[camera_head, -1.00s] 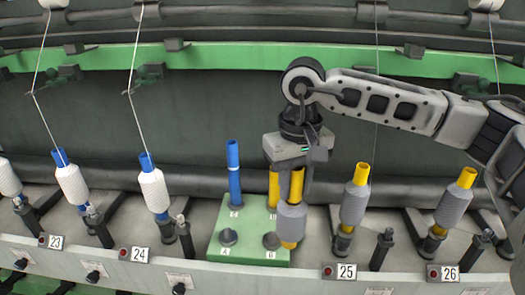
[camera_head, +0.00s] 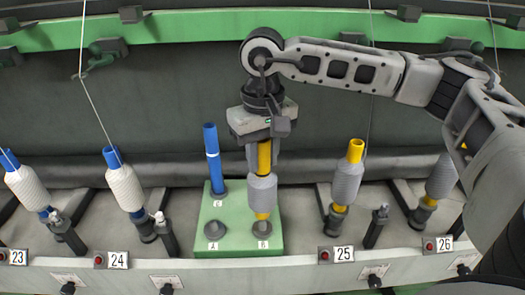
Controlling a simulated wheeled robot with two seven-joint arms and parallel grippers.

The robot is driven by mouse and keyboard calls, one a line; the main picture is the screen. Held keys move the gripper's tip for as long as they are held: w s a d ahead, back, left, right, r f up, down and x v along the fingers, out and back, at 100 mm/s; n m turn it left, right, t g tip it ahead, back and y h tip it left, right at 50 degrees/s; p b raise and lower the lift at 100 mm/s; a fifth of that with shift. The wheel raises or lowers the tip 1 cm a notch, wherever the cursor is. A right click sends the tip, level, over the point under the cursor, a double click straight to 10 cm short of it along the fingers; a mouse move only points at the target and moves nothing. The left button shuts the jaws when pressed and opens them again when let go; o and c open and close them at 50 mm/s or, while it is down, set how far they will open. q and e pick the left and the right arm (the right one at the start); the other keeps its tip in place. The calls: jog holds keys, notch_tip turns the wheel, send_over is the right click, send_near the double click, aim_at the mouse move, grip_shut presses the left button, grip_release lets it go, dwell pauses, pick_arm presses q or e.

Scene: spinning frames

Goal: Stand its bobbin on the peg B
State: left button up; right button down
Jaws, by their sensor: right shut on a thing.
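My right gripper (camera_head: 263,142) points down and is shut on the upper yellow tube of a bobbin (camera_head: 262,192) wound with grey yarn. The bobbin hangs upright over peg B (camera_head: 262,229), a dark round peg at the front right of the green block (camera_head: 232,247). Its yellow lower end is at the peg's top in the picture; I cannot tell whether they touch. Peg A (camera_head: 214,230) is bare at the front left. A blue tube (camera_head: 213,160) stands at the block's back left. The block's back right is hidden behind the held bobbin. My left gripper is out of view.
White-yarn bobbins on blue tubes (camera_head: 125,187) stand left at station 24 and beyond. Grey-yarn bobbins on yellow tubes (camera_head: 346,182) stand right at stations 25 and 26. A green rail (camera_head: 180,34) crosses behind, and a thread (camera_head: 88,85) hangs at left.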

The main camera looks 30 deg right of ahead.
aim_at(263, 175)
jog(key=shift+f+b, duration=0.65)
jog(key=shift+f, duration=0.3)
jog(key=shift+f+b, duration=0.7)
jog(key=shift+f, duration=0.05)
jog(key=shift+f+b, duration=0.4)
jog(key=shift+f, duration=0.05)
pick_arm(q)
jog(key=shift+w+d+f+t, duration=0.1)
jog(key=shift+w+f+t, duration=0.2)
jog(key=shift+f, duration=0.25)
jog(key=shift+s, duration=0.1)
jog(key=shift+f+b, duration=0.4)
pick_arm(e)
jog(key=shift+f, duration=0.35)
jog(key=c, duration=1)
grip_release()
